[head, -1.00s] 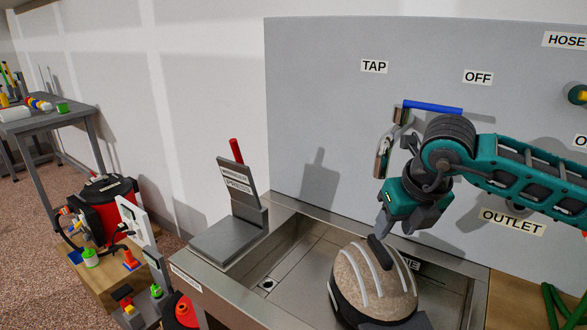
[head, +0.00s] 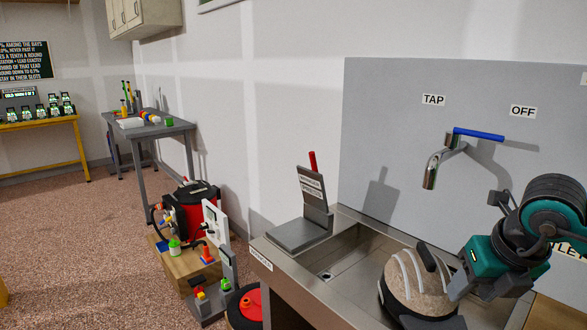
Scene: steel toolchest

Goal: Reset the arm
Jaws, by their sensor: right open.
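My right arm comes in from the right edge. Its teal and black gripper (head: 476,287) is open, in front of the right side of a beige dome (head: 407,280) with pale stripes and a black handle (head: 426,257) on top. Nothing shows held between the fingers, though the jaws are seen from an angle that hides their gap. I cannot tell whether a finger touches the dome. The dome sits at the steel sink (head: 352,262), with its lower part dark. My left gripper is out of view.
A tap (head: 432,170) with a blue lever (head: 478,134) stands on the grey panel behind the sink. A grey press-like stand (head: 300,234) with a red lever is on the sink's left edge. A low cart with a red machine (head: 197,220) stands further left; open floor lies beyond.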

